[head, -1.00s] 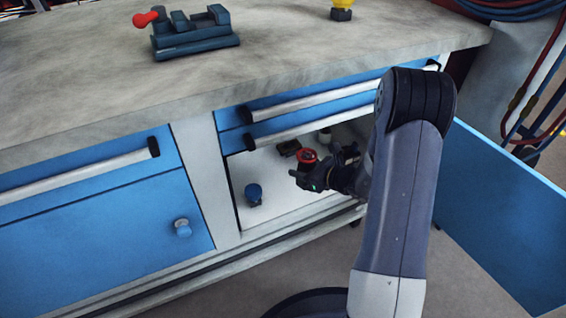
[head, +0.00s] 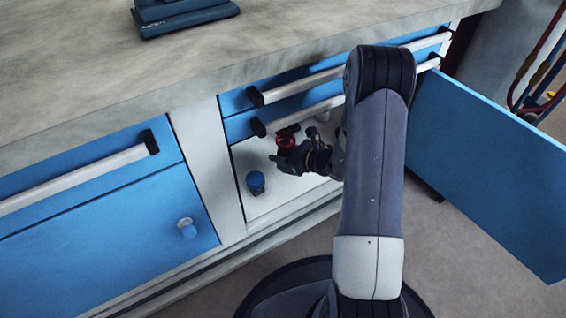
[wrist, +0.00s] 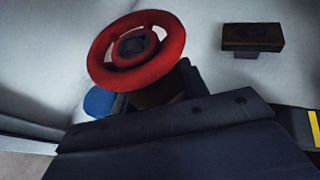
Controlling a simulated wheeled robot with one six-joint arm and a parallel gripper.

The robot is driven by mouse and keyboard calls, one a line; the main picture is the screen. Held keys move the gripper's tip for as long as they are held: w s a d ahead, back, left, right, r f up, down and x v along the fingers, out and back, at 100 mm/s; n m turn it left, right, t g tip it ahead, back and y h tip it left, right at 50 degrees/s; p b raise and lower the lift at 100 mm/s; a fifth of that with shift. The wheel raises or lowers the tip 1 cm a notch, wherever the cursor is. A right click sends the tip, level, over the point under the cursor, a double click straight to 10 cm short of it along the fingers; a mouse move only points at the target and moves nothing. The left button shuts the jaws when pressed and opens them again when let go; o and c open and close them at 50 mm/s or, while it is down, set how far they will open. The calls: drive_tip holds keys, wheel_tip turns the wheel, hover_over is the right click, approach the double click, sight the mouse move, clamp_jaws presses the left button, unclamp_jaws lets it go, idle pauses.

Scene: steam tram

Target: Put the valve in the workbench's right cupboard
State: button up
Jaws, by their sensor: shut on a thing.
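The valve (head: 286,141) has a red ring-shaped handwheel with a dark hub, and it also shows large in the wrist view (wrist: 168,68). My gripper (head: 290,158) is shut on it, just inside the open right cupboard of the workbench. The cupboard's white floor (head: 285,194) shows below the gripper. The blue cupboard door (head: 490,165) stands wide open to the right. The gripper hides the lower part of the valve, and I cannot tell whether it touches the floor.
A small blue object (head: 255,182) stands at the cupboard's front left. A dark block (wrist: 252,38) lies farther back. Drawer handles (head: 300,117) jut out above the opening. A blue vise (head: 185,15) sits on the worktop.

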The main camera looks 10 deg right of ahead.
wheel_tip(320, 180, down, 3)
drive_tip(key=shift+f+b, duration=0.15)
drive_tip(key=shift+b, duration=0.65)
drive_tip(key=o, duration=1.4)
drive_tip(key=shift+f, duration=0.1)
drive_tip(key=shift+s+d+r, duration=0.1)
drive_tip(key=shift+r, duration=0.15)
drive_tip(key=shift+p+v, duration=2.15)
drive_tip(key=shift+v, duration=3.7)
